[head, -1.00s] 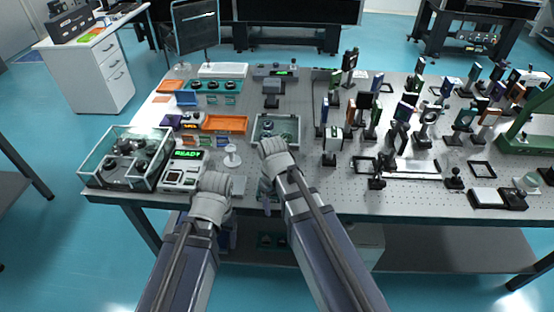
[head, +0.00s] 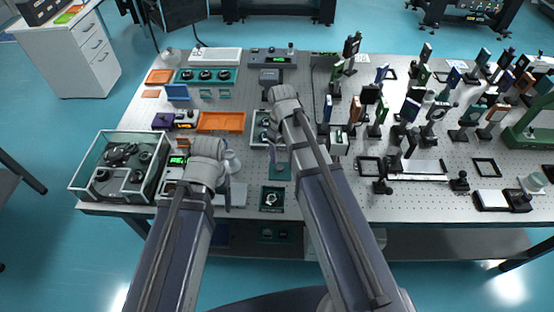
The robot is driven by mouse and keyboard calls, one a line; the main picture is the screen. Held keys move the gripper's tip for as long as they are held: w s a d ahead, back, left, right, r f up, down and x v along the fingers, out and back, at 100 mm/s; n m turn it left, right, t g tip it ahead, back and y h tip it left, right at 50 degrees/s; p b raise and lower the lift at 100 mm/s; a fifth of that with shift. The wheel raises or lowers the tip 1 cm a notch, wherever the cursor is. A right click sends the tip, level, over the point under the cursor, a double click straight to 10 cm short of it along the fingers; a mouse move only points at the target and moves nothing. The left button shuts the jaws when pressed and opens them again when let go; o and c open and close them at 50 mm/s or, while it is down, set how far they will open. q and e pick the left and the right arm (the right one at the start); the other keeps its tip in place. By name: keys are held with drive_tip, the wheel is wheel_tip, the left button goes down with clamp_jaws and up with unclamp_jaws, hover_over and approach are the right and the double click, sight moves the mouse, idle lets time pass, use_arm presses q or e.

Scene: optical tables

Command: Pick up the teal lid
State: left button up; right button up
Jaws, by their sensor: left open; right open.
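A flat teal piece (head: 281,172), which looks like the teal lid, lies on the table just below the grey open box (head: 259,128). My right arm covers part of it. My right gripper (head: 273,158) is over the near side of that box, close to the teal piece, open and mostly hidden by my own wrist. I cannot tell whether it touches anything. My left gripper (head: 227,190) is open, low over the table beside the device with the green display (head: 177,161), and largely hidden by its arm.
A dark teal square plate with a white mark (head: 271,198) lies at the front edge. A glass-walled case (head: 88,160) stands at left. An orange tray (head: 222,121) and a teal rack of dark knobs (head: 205,76) lie behind. Many upright optics crowd the right.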

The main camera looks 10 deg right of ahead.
sight(280, 167)
drive_tip(key=shift+w, duration=0.2)
drive_tip(key=shift+s, duration=0.1)
drive_tip(key=shift+f+b, duration=0.25)
drive_tip(key=shift+b, duration=0.15)
drive_tip(key=shift+f+b, duration=0.8)
drive_tip(key=shift+f, duration=0.05)
drive_tip(key=f+b, duration=0.1)
drive_tip(key=f, duration=0.1)
drive_tip(key=f+b, duration=0.1)
drive_tip(key=b, duration=0.1)
drive_tip(key=f+b, duration=0.2)
drive_tip(key=shift+w+f, duration=0.3)
drive_tip(key=shift+r, duration=0.1)
clamp_jaws()
